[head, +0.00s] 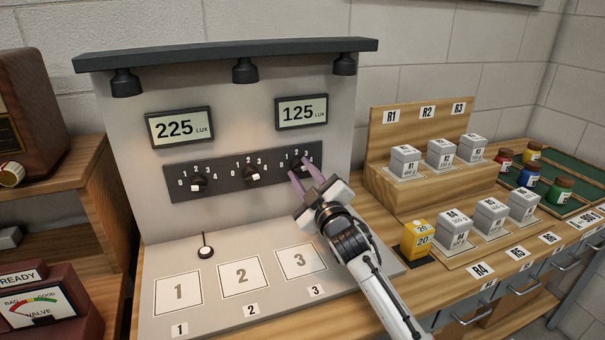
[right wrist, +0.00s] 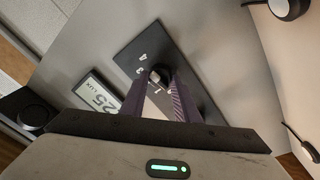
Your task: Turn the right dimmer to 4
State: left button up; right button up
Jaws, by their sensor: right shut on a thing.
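A dark panel (head: 222,175) on the grey upright board carries three dimmers with scales marked from 0 to 4. The right dimmer (head: 299,166) is partly covered by my right gripper (head: 299,177). The gripper's purple fingers are shut on this dimmer's knob, which also shows in the right wrist view (right wrist: 158,80). Its exact setting is hard to read behind the fingers. The left dimmer (head: 198,183) and the middle dimmer (head: 252,175) stand free. The right display (head: 302,111) reads 125 LUX and the left display (head: 178,127) reads 225 LUX. My left gripper is not in view.
Three lamps hang from the dark top bar (head: 225,53). Grey blocks (head: 455,223) and a yellow block (head: 417,239) stand right of my arm.

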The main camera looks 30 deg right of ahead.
dwell(0.3)
jog(key=o, duration=1)
jog(key=shift+o, duration=0.2)
jog(key=b+v, duration=0.1)
jog(key=v, duration=0.9)
jog(key=shift+s, duration=0.2)
jog(key=shift+f, duration=0.1)
